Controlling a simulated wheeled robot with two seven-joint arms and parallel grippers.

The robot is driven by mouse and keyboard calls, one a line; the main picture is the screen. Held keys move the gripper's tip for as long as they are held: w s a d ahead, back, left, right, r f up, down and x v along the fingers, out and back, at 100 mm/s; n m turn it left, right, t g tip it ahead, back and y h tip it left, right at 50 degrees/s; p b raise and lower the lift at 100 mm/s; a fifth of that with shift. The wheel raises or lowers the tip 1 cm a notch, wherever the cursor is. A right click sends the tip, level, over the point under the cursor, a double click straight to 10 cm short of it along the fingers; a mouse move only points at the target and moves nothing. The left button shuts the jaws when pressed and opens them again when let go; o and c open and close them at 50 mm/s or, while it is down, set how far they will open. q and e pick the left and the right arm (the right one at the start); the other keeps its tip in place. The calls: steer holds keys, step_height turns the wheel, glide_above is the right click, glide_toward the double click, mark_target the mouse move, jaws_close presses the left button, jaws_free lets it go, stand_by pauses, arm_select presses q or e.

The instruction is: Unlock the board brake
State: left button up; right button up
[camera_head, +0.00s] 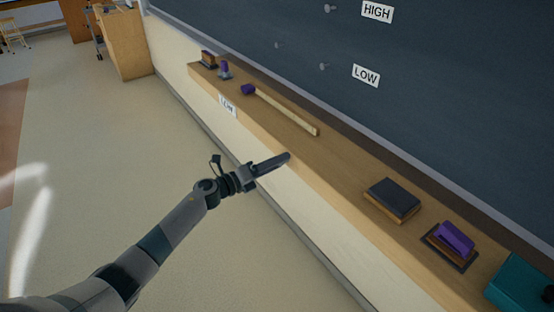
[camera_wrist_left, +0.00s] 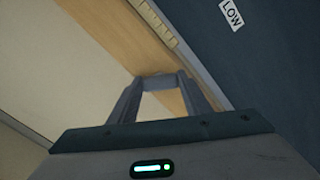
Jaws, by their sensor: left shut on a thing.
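My left gripper (camera_head: 280,160) reaches in from the left to the front edge of the wooden ledge (camera_head: 345,185) under the board. In the left wrist view my left gripper (camera_wrist_left: 162,84) has two grey fingers with a short grey bar (camera_wrist_left: 158,82) between their tips, and it is shut on this bar. I cannot tell whether the bar is the board brake, and no part is clearly marked as the brake. The dark board (camera_head: 440,90) carries a HIGH label (camera_head: 377,11) and a LOW label (camera_head: 366,75) beside small knobs. My right gripper is not in view.
A small white label (camera_head: 228,106) is on the ledge's front. The floor (camera_head: 110,150) to the left is clear.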

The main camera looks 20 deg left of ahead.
arm_select(q)
steer(key=n+p, duration=0.2)
steer(key=n, duration=0.4)
steer(key=shift+n, duration=0.3)
stand_by(0.3)
steer(key=o, duration=1)
steer(key=shift+f, duration=0.1)
steer(key=shift+o, duration=0.2)
steer(key=shift+a, duration=0.1)
